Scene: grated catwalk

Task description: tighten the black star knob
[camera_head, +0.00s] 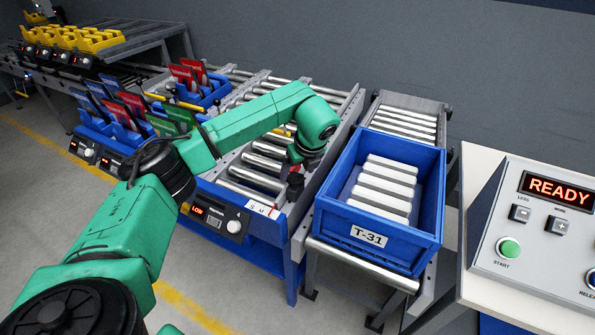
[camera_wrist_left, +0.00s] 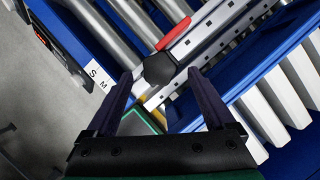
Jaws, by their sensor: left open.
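The black star knob (camera_wrist_left: 158,69) shows in the left wrist view on a slotted metal rail (camera_wrist_left: 215,35), with a red piece (camera_wrist_left: 174,33) beside it. My left gripper (camera_wrist_left: 161,76) is open, one dark finger on each side of the knob in the picture. I cannot tell whether the fingers touch it. In the head view my left gripper (camera_head: 303,155) hangs over the front of the roller lane, just above a dark shape (camera_head: 294,184) that looks like the knob. The fingers are hard to make out there. My right gripper is not in view.
A white S M label (camera_head: 262,210) is left of the knob. A blue T-31 tote (camera_head: 410,240) with white items stands close on the right. A panel reading READY (camera_head: 545,225) is at far right. Blue bins with coloured cards (camera_head: 125,115) stand behind my left arm.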

